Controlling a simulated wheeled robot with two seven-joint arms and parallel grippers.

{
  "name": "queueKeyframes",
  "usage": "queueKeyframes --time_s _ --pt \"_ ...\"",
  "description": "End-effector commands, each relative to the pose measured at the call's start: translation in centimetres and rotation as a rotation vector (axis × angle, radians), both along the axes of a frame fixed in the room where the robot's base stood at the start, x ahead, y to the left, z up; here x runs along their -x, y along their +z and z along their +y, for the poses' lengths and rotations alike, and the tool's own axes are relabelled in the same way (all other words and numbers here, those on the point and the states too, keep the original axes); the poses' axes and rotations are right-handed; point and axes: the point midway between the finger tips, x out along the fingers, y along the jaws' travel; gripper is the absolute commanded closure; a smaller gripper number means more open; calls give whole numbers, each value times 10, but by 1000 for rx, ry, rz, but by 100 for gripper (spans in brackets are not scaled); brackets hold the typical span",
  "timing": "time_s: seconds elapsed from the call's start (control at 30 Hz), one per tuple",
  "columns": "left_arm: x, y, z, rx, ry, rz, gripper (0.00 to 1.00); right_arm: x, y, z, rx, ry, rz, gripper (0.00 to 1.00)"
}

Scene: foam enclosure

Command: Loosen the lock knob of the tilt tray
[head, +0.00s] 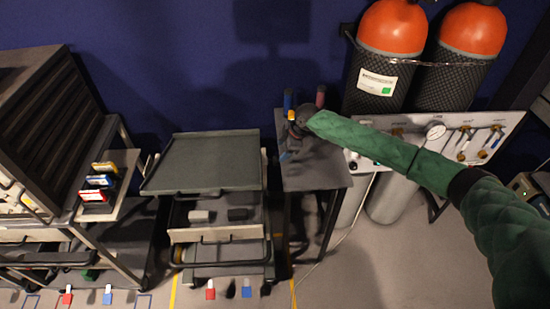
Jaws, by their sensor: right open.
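The tilt tray (208,160) is a grey, rimmed, empty tray on top of a wheeled cart in the middle of the head view. I cannot make out its lock knob for certain; a small dark fitting shows at the tray's left edge. My right arm, in a green quilted sleeve, reaches in from the right. My right gripper (290,142) is over the small grey side table, right of the tray and apart from it. It is open; its fingertips are small and dark against the table. My left gripper is not in view.
The small side table (318,176) has blue and red upright items at its back. Orange-topped cylinders (391,27) and a valve panel (499,127) stand at right. A slatted rack (50,100) with a side shelf stands at left.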

Motion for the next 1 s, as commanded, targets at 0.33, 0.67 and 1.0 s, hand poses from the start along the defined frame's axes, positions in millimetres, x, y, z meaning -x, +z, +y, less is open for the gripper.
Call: queueKeyframes --time_s 0.33,0.67,1.0 --pt "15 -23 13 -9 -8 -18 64 -7 -32 15 0 -1 1 41" --pt "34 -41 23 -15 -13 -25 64 -13 -64 28 0 0 1 41" --pt "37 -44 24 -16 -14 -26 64 -14 -69 29 0 0 0 41"
